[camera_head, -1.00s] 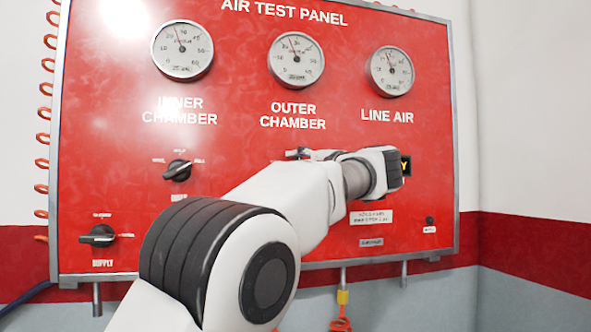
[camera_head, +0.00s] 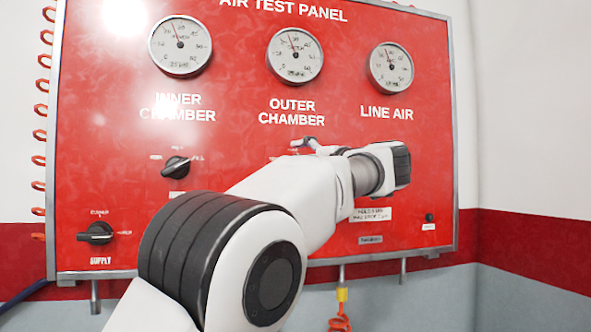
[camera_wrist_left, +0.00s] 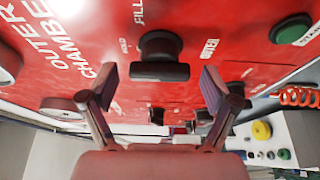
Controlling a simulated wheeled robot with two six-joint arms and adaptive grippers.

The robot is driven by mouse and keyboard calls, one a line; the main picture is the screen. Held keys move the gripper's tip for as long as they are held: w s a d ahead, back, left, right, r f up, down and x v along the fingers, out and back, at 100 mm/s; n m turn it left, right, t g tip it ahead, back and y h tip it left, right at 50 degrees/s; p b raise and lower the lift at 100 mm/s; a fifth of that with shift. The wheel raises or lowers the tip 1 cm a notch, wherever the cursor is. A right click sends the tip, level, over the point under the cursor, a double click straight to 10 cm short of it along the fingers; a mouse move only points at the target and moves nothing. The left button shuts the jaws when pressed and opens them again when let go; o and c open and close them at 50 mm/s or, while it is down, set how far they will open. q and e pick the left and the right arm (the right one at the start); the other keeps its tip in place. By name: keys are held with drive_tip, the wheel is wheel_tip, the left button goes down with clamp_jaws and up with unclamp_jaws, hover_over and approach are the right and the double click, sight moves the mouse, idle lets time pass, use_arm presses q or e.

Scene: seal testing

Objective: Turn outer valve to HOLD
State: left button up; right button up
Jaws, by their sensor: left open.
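The outer valve is a black knob (camera_wrist_left: 160,58) on the red panel, with OUTER, HOLD and FILL lettering around it in the left wrist view. Its raised bar lies across that picture; I cannot tell which label it points to. My left gripper (camera_wrist_left: 160,84) is open and empty, with one finger to each side of the knob in the picture; contact cannot be made out. In the head view only a small part of the left gripper (camera_head: 311,144) shows beyond my wrist, and my arm hides the outer valve. My right gripper is not in view.
The air test panel (camera_head: 235,110) carries three gauges along its top. The inner chamber knob (camera_head: 176,167) and supply knob (camera_head: 98,233) are on its left. A green button (camera_wrist_left: 291,28) and an orange coiled hose (camera_wrist_left: 298,96) show in the wrist view.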

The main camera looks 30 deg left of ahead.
use_arm(q)
drive_tip(key=v, duration=1)
drive_tip(key=shift+d, duration=0.2)
drive_tip(key=shift+w, duration=0.1)
